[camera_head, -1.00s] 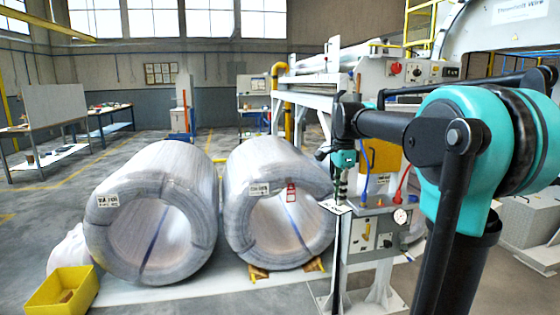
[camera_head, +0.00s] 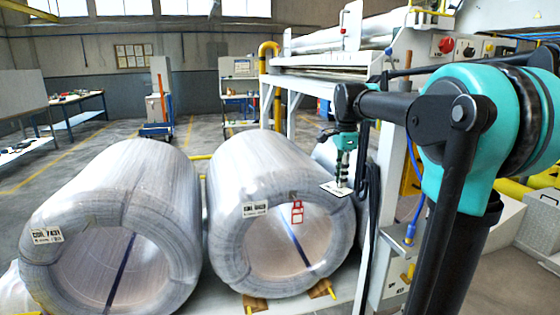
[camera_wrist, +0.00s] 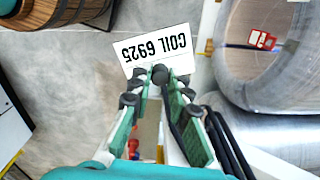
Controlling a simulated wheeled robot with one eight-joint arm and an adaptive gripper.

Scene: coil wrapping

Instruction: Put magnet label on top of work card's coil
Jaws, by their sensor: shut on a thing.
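My gripper (camera_head: 343,176) is shut on the magnet label (camera_head: 335,189), a flat white plate. The card also shows in the wrist view (camera_wrist: 262,40). The left wrapped coil (camera_head: 120,180) shows no red card.
Both coils bear small white tags, on the left coil (camera_head: 46,235) and right coil (camera_head: 255,209). A white machine frame (camera_head: 390,150) with hanging black cables stands close by my arm. Wooden chocks (camera_head: 322,289) sit under the right coil. A wooden drum (camera_wrist: 60,12) shows in the wrist view.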

